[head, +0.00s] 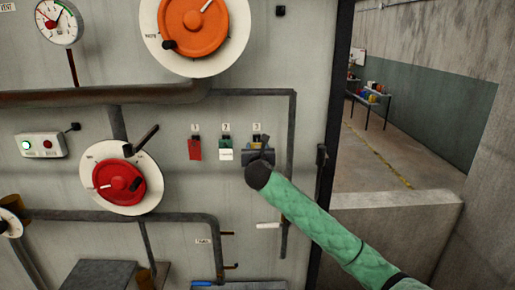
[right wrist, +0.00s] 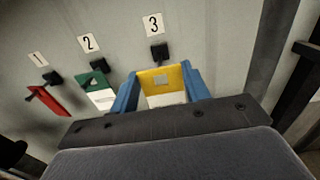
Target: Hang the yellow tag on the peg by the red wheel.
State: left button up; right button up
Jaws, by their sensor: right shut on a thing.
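The yellow tag (head: 256,138) hangs at the peg under label 3, and it shows closer in the right wrist view (right wrist: 178,80). My right gripper (head: 258,152) is shut on it, with a blue finger at each side edge in the right wrist view. The tag's top still meets the dark peg (right wrist: 158,52) under label 3; its lower part is hidden by the gripper. The red wheel (head: 119,184) on its white disc is to the left. A dark bar-like part (head: 145,138) sticks out at its upper right; I cannot tell if it is a peg. My left gripper is out of view.
A red tag (head: 195,150) and a green-and-white tag (head: 226,148) hang left of the yellow one. Pipes (head: 70,95) run across the panel. An orange wheel (head: 193,28) is above, and an indicator box (head: 40,145) is left. A dark panel edge (head: 335,100) stands at right.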

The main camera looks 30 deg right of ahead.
jog(key=shift+v, duration=2.55)
